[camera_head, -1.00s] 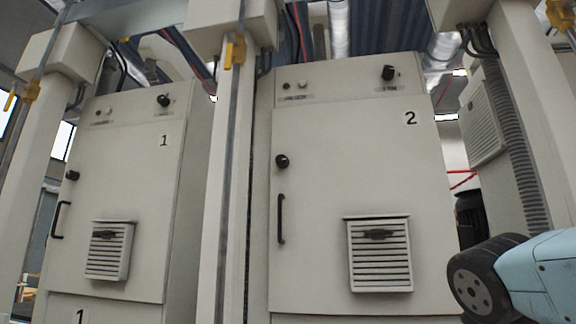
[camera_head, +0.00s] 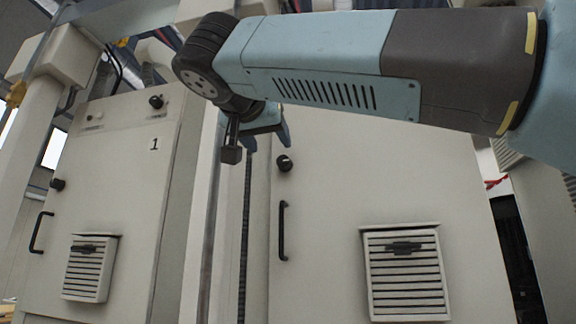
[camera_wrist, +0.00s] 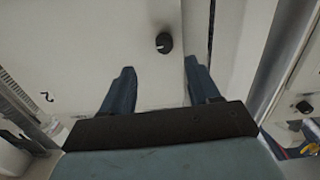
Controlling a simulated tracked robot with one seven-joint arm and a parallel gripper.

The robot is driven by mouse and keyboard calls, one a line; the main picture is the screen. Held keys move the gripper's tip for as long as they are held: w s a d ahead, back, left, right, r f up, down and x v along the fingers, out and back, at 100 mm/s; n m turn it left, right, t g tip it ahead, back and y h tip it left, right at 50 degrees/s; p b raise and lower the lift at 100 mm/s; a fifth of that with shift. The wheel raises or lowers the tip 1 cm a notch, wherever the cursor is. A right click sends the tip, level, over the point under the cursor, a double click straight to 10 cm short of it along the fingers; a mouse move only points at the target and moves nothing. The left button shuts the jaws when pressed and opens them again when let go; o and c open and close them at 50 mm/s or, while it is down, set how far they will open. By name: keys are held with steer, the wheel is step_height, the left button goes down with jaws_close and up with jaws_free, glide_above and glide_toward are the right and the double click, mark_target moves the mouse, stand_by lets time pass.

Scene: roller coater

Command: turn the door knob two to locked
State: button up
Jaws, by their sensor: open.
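The door knob two (camera_head: 284,163) is a small round black knob on the pale grey door of cabinet 2 (camera_head: 330,200), above its black handle. In the wrist view the knob (camera_wrist: 164,42) shows a small light mark on its edge, beyond and between my fingertips. My gripper (camera_head: 268,146) is open and empty, up and slightly left of the knob in the head view. In the wrist view my gripper (camera_wrist: 159,66) has its two blue fingers spread apart, with a visible gap to the knob. I cannot tell the distance to the door.
Cabinet 1 (camera_head: 125,200) stands on the left with its own black knob (camera_head: 58,184) and handle. A vertical post (camera_head: 210,220) stands between the cabinets. A louvred vent (camera_head: 405,275) projects from door 2, low right. My arm hides the top of cabinet 2.

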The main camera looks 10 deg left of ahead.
mark_target(283, 160)
steer(key=shift+m, duration=0.3)
steer(key=w, duration=0.4)
steer(key=w+r, duration=0.1)
steer(key=w, duration=0.8)
steer(key=shift+w+d+r, duration=0.15)
steer(key=shift+r, duration=0.05)
steer(key=c, duration=1)
